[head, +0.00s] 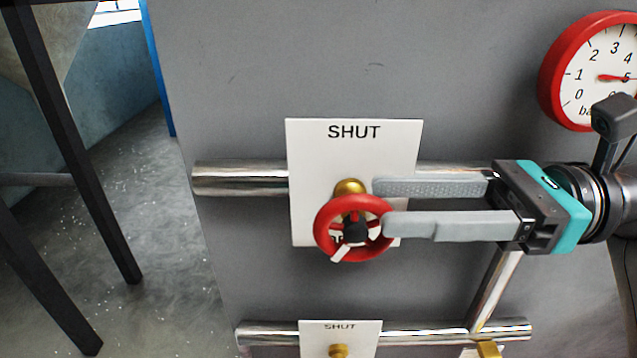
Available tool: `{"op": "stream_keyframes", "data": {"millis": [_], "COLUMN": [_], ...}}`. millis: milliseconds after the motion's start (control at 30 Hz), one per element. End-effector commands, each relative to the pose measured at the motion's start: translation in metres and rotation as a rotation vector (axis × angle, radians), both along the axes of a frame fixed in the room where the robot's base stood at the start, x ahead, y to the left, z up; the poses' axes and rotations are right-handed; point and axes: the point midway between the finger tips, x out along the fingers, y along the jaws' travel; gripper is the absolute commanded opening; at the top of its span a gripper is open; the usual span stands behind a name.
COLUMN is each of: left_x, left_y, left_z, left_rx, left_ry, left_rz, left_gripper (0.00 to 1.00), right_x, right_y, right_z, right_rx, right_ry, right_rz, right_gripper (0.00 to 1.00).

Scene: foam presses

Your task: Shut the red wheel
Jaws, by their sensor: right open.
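The red wheel (326,209) sits on a brass stem in front of a white plate (305,160) marked SHUT at its top. The wheel has a dark hub and one white spoke that points to the lower left. My right gripper (380,205) comes in from the right with its two grey fingers apart. The lower fingertip is at the wheel's right rim in the picture and overlaps it; I cannot tell whether it touches. The upper fingertip is near the brass stem, above the wheel's right side. My left gripper is not in view.
A chrome pipe (237,178) runs behind the plate. A second pipe (266,336) with another SHUT plate (313,341) lies below. A red-rimmed gauge (556,73) is at the upper right, close to my right arm. Dark posts (75,150) stand at the left.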

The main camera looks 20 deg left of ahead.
Motion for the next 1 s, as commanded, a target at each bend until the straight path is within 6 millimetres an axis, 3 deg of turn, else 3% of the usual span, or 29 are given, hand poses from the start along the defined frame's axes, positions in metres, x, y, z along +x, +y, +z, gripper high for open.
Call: {"op": "stream_keyframes", "data": {"millis": [200,400,800,1000], "left_x": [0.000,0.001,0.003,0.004], "left_y": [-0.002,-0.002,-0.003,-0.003], "left_z": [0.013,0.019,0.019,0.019], "left_rx": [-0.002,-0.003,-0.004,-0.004], "left_ry": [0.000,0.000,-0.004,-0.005], "left_rz": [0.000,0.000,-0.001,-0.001], "left_gripper": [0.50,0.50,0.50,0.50], "right_x": [-0.013,-0.019,-0.021,-0.021], "right_y": [0.043,0.066,0.072,0.072], "right_z": [0.002,0.001,0.000,0.000], "right_rx": [0.003,0.002,0.001,0.000], "right_ry": [0.002,0.003,0.001,0.002], "right_rz": [0.003,0.002,0.000,-0.001], "right_gripper": [0.47,0.47,0.46,0.24]}}
